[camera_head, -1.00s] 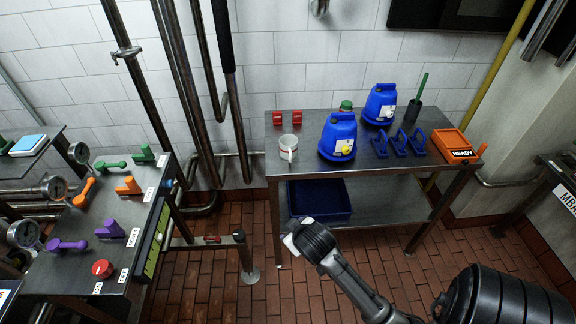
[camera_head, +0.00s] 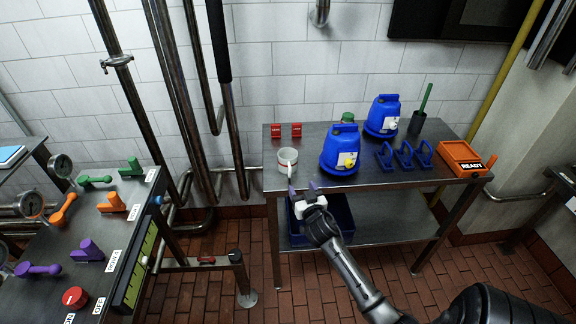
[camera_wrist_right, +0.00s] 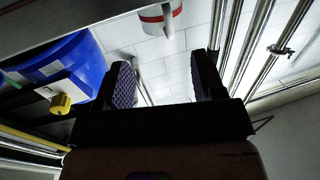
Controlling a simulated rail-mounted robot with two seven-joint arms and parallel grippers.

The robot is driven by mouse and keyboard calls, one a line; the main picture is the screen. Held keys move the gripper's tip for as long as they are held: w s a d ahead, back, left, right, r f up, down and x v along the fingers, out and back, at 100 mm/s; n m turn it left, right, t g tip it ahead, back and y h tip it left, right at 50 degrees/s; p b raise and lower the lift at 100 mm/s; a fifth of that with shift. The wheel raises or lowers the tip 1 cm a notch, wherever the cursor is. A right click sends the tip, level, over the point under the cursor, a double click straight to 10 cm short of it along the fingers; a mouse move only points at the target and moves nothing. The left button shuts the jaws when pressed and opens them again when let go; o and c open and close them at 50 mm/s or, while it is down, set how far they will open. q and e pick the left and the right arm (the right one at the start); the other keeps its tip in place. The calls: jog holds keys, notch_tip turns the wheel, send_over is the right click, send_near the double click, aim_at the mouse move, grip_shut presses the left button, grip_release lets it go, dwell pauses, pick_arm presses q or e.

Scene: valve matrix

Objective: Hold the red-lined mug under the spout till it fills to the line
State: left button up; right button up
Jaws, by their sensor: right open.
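The mug (camera_head: 289,160) is white and stands upright near the front left edge of the steel table, its handle toward me. In the right wrist view the mug (camera_wrist_right: 160,17) shows a red line and lies beyond the fingertips, cut off by the top edge. My right gripper (camera_head: 302,189) is in front of the table's front edge, just short of the mug. It is open and empty, its two fingers (camera_wrist_right: 165,82) apart. A metal pipe end (camera_head: 320,12), perhaps the spout, hangs at the top of the head view. My left gripper is not in view.
A bench with coloured valve handles (camera_head: 112,202) stands at left. Vertical pipes (camera_head: 170,90) stand between.

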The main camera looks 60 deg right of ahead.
aim_at(288, 165)
jog(key=x, duration=0.5)
jog(key=shift+w+d+b, duration=0.2)
jog(key=shift+w+b, duration=0.1)
jog(key=shift+b, duration=0.05)
jog(key=shift+b+x, duration=0.7)
jog(key=shift+x, duration=1.9)
jog(key=shift+a+f, duration=0.15)
jog(key=shift+c, duration=0.4)
jog(key=c, duration=0.9)
grip_shut()
